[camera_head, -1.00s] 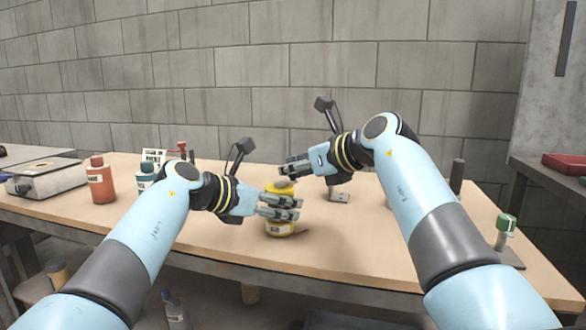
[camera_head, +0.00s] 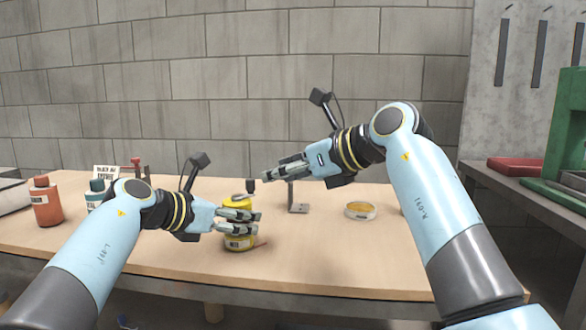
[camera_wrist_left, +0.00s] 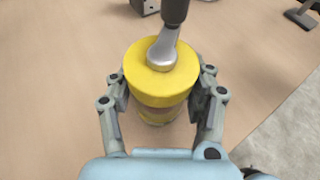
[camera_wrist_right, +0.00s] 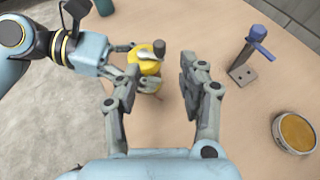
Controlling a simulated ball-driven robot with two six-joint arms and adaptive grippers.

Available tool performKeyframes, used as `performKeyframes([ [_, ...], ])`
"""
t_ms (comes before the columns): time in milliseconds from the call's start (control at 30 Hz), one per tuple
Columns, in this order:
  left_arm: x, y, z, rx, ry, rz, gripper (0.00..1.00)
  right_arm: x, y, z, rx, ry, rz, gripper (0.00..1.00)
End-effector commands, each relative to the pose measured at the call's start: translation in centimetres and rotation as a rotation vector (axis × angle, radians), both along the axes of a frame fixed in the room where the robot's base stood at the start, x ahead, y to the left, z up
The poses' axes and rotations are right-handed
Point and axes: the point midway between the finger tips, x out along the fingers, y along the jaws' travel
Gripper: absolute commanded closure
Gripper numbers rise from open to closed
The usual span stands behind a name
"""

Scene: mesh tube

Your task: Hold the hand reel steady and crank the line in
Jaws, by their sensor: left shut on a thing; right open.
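The yellow hand reel (camera_head: 238,241) stands upright on the wooden table in the head view. A silver crank arm with a dark knob (camera_wrist_left: 173,12) sits on top of the reel, which also shows in the left wrist view (camera_wrist_left: 160,86). My left gripper (camera_head: 258,222) is shut around the reel's middle, one finger on each side. My right gripper (camera_head: 266,177) is open and empty, above and to the right of the crank knob. In the right wrist view the reel (camera_wrist_right: 147,62) lies beyond the open fingers.
A metal bracket with a post (camera_head: 298,207) stands right of the reel. A round yellow-topped tin (camera_head: 360,210) lies further right. An orange bottle (camera_head: 46,201) and a teal bottle (camera_head: 95,193) stand at the left. The front middle of the table is clear.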

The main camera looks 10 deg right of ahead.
Motion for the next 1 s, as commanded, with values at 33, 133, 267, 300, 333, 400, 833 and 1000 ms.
performKeyframes([
  [33, 0.0, 0.0, 0.1, -0.001, -0.001, 0.000, 0.84, -0.5, -0.6, 0.3, -0.001, -0.002, -0.001, 0.59],
  [133, 0.0, 0.0, 0.1, -0.001, -0.001, 0.000, 0.84, -1.4, -1.4, 0.8, 0.000, 0.000, -0.001, 0.59],
  [267, 0.0, 0.0, 0.1, -0.001, -0.001, 0.000, 0.84, -1.9, -1.8, 1.1, 0.002, 0.000, 0.001, 0.59],
  [300, 0.0, 0.0, 0.1, -0.001, -0.001, 0.000, 0.84, -2.0, -1.8, 1.1, 0.002, 0.000, 0.001, 0.59],
  [333, 0.0, 0.0, 0.1, -0.001, -0.001, 0.000, 0.84, -2.0, -1.8, 1.1, 0.002, 0.000, 0.001, 0.59],
  [400, 0.0, 0.0, 0.1, -0.001, -0.001, 0.000, 0.84, -2.0, -1.8, 1.1, 0.002, 0.001, 0.000, 0.59],
  [833, 0.0, 0.0, 0.1, -0.001, -0.001, 0.000, 0.84, -1.4, 0.0, 6.4, 0.354, -0.033, -0.009, 1.00],
  [1000, 0.0, 0.0, 0.1, -0.001, -0.001, 0.000, 0.84, -2.1, 0.4, 13.3, 0.878, 0.002, 0.059, 1.00],
])
